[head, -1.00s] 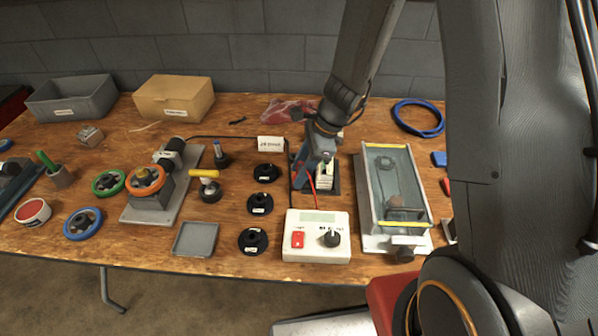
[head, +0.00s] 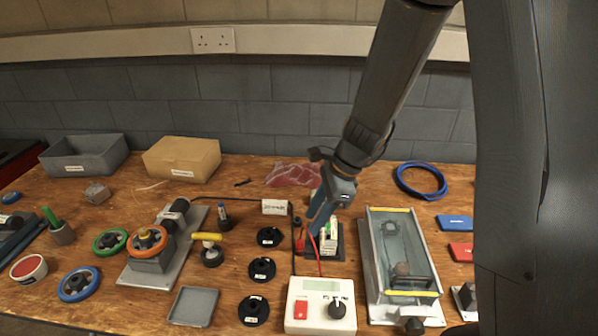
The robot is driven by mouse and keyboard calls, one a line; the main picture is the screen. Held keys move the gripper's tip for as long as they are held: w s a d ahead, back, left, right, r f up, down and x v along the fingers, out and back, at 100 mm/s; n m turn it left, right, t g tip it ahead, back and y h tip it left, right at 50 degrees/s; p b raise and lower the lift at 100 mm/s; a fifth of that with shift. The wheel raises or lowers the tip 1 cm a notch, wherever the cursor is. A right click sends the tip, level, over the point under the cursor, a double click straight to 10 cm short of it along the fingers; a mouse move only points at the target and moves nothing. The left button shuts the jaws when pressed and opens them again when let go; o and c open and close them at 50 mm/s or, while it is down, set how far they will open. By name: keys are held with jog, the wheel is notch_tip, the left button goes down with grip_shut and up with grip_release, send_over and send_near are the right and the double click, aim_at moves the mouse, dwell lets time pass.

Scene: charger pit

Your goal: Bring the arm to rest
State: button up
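My arm reaches down from the upper right in the head view, and my gripper (head: 316,228) hangs at its end over the small dark charger base (head: 337,245). A white and green battery-like block (head: 329,238) stands on that base, just beside the gripper's fingers. Red leads (head: 318,258) run from the base towards the white control box (head: 320,306), which has a red switch and a black knob. The gripper's fingertips are partly hidden by its own body, so I cannot tell whether they are open or touching the block.
A clear-covered tray fixture (head: 400,262) stands right of the charger. Black round stands (head: 262,269), a motor with an orange wheel (head: 150,250) and a grey tray (head: 193,306) lie left. Two bins and a blue cable coil (head: 421,181) are at the back.

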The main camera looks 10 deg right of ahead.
jog(key=s+d+r+n+h, duration=0.2)
jog(key=s+n, duration=0.4)
jog(key=n, duration=0.3)
jog(key=s+d+r+n+h, duration=0.2)
jog(key=s+d+r+n, duration=0.2)
jog(key=s+d+n, duration=0.3)
jog(key=n, duration=0.2)
jog(key=shift+r+n+h, duration=0.15)
jog(key=shift+n+h, duration=0.15)
